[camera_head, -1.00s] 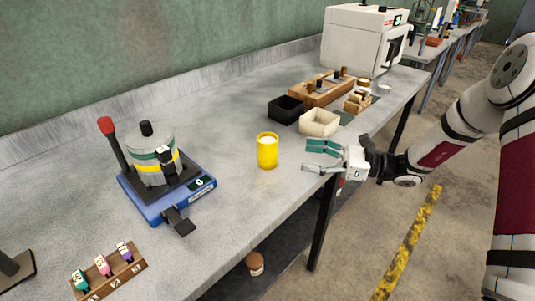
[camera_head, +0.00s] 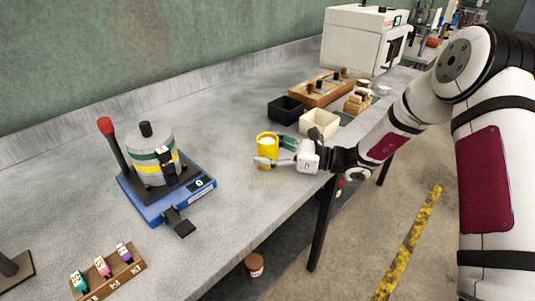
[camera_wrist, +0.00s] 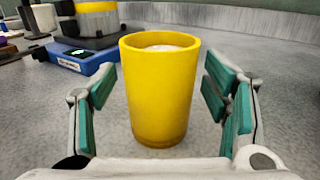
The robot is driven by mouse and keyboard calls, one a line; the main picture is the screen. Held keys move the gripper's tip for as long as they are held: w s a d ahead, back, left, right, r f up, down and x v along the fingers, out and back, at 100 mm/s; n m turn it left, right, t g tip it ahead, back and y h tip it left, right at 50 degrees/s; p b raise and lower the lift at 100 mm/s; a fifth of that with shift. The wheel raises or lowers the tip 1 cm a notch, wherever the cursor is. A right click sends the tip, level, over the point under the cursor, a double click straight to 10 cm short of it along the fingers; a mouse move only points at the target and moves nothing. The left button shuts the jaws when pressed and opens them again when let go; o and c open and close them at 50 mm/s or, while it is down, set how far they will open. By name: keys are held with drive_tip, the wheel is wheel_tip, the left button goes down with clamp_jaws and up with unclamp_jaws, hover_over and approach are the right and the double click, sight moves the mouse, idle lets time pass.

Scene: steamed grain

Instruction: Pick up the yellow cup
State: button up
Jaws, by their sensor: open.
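The yellow cup (camera_head: 267,146) stands upright on the grey bench, with pale contents near its rim. In the wrist view the cup (camera_wrist: 160,92) is in the middle, between the two green-padded fingers. My gripper (camera_head: 275,152) is open and reaches in from the right at the cup's height. In the wrist view my gripper (camera_wrist: 170,95) shows a gap between each finger and the cup's sides. In the head view the fingers hide part of the cup's right and lower side.
A blue scale (camera_head: 170,195) with a striped canister (camera_head: 152,155) stands left of the cup. A cream bin (camera_head: 318,123) and a black bin (camera_head: 285,109) stand behind the gripper. A small wooden rack (camera_head: 110,278) is at the front left.

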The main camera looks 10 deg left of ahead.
drive_tip(key=shift+a, duration=0.1)
clamp_jaws()
drive_tip(key=shift+r, duration=0.2)
